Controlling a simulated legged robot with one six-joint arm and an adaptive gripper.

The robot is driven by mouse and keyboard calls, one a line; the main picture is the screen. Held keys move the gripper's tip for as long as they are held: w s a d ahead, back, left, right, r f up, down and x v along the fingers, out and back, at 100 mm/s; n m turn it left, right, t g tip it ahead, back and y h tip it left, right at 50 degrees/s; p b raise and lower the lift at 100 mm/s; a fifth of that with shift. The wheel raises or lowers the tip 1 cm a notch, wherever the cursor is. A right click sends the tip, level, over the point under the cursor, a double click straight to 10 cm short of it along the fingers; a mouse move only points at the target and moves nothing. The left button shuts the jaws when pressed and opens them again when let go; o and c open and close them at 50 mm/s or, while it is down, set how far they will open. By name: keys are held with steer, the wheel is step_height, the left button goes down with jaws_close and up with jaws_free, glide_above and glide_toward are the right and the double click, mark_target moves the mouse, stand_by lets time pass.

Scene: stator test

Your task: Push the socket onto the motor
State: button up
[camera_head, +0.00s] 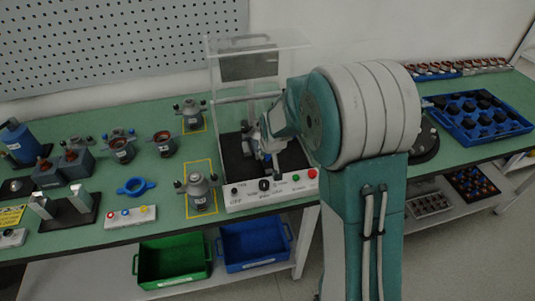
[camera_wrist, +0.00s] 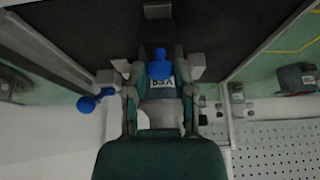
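My gripper (camera_head: 267,135) reaches down inside the test station (camera_head: 270,191), under its raised clear lid. In the wrist view my gripper (camera_wrist: 159,66) has its two fingers spread, with gaps beside the blue knob between the tips. A small grey part with a dark-lettered label (camera_wrist: 160,84) and the blue knob (camera_wrist: 160,64) lie between the fingers; I cannot tell which is motor and which is socket. A blue ball-ended lever (camera_wrist: 89,103) sticks out left of the left finger. In the head view a blue piece (camera_head: 268,161) shows just below my gripper. Contact at the fingers is unclear.
Grey motors (camera_head: 199,192) stand on the green bench (camera_head: 150,176) left of the station. A blue ring (camera_head: 136,187) and a button box (camera_head: 131,215) lie there too. Green (camera_head: 172,282) and blue (camera_head: 253,268) bins sit below. My arm hides bench to the right.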

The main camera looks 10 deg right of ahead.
steer(key=shift+w, duration=1.15)
steer(key=o, duration=0.5)
steer(key=shift+o, duration=0.2)
steer(key=shift+r, duration=0.15)
steer(key=shift+v, duration=2.9)
